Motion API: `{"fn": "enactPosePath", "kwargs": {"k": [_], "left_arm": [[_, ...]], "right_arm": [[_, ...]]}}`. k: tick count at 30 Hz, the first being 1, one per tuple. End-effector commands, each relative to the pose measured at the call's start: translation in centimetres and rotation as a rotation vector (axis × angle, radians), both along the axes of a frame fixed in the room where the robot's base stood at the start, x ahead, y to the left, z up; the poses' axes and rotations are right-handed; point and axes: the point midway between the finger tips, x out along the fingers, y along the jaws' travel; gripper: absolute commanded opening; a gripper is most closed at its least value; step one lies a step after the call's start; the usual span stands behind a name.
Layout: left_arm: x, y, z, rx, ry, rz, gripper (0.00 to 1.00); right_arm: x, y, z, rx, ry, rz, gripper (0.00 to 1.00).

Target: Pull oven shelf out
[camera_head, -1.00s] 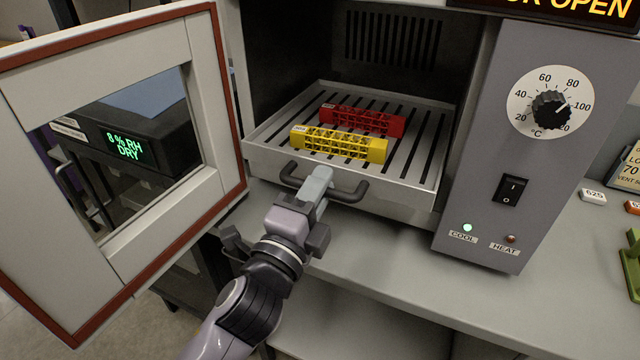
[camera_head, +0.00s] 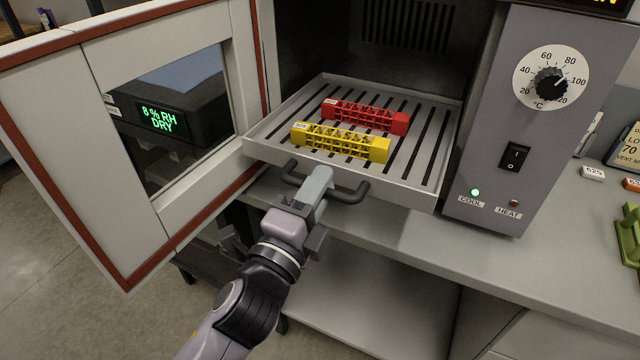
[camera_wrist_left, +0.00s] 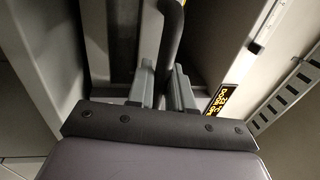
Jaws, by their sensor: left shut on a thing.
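The oven shelf (camera_head: 422,160) is a slotted metal tray with a raised front lip. It sticks out of the open oven chamber (camera_head: 400,60). A yellow lattice bar (camera_head: 340,142) and a red lattice bar (camera_head: 365,116) lie on it. A dark handle (camera_head: 350,193) runs along the shelf's front. My left gripper (camera_head: 318,180) is shut on the handle, near its middle. In the left wrist view the handle (camera_wrist_left: 172,40) passes between the fingers. My right gripper is not in view.
The oven door (camera_head: 75,140) stands open at the left, close to the shelf's left side. The control panel (camera_head: 530,110) with dial and switch is to the right. The grey bench (camera_head: 540,255) below the shelf is clear in front. A green rack (camera_head: 630,235) stands at the right edge.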

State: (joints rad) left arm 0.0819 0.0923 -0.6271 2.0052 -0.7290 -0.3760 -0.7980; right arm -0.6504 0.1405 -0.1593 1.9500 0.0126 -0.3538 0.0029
Motion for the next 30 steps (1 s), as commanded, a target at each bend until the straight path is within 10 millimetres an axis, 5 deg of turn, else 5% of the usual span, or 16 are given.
{"fn": "enactPosePath", "kwargs": {"k": [8, 9, 10, 20, 30], "left_arm": [[0.0, 0.1, 0.0, 0.001, -0.002, 0.002, 0.0], [0.0, 0.1, 0.0, 0.001, -0.002, 0.002, 0.3], [0.0, 0.1, 0.0, 0.001, -0.002, 0.002, 0.38], [-0.2, 0.1, -0.1, 0.001, 0.0, 0.001, 0.38], [-4.1, 1.8, -1.1, 0.001, 0.002, 0.001, 0.38]], "right_arm": [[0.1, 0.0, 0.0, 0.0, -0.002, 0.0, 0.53], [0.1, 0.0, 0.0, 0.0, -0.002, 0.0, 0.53], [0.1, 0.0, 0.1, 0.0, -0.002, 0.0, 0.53], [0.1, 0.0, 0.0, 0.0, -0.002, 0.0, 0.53], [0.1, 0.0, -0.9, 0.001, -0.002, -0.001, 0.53]]}}
